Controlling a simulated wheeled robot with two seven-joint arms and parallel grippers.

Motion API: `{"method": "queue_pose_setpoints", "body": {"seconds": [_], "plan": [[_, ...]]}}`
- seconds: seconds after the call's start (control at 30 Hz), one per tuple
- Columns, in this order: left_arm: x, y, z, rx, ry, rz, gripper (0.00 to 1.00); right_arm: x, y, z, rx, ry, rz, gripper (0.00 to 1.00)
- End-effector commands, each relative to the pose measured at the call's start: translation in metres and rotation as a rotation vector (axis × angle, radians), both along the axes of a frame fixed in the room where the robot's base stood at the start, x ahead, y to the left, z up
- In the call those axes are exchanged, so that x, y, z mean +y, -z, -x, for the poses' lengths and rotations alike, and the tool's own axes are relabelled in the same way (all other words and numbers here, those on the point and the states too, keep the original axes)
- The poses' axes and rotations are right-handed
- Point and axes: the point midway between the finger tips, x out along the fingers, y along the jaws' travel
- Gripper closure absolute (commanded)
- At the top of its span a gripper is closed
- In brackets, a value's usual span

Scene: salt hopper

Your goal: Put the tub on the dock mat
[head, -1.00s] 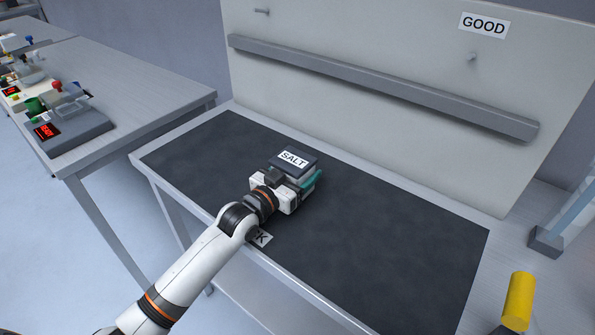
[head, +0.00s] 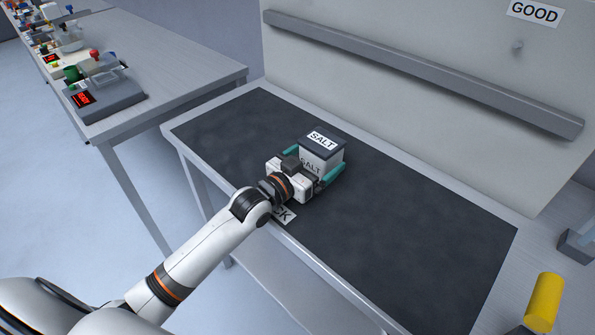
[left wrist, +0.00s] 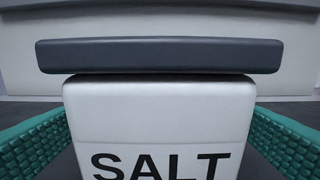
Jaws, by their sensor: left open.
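The tub (head: 320,160) is a white box with a dark lid, labelled SALT on the lid and front. My right gripper is not in view.
A grey rail (head: 420,72) runs along the upright back panel behind the mat. A yellow cylinder (head: 545,298) stands at the right front. A side table (head: 170,92) with several devices is at the left. The mat right of the tub is clear.

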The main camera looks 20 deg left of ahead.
Motion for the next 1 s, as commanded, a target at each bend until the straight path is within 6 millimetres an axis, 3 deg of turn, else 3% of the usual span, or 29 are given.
{"method": "queue_pose_setpoints", "body": {"seconds": [0.2,0.4,0.6,1.0], "plan": [[0.017,0.002,0.046,0.004,0.000,-0.001,0.06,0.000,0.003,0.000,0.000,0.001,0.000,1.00],[0.027,0.001,0.073,0.002,-0.001,-0.001,0.06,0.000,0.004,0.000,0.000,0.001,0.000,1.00],[0.030,0.000,0.082,-0.001,0.000,0.000,0.06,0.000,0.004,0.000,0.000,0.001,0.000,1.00],[0.030,0.000,0.082,0.000,0.000,0.000,0.06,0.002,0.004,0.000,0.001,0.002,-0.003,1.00]]}}
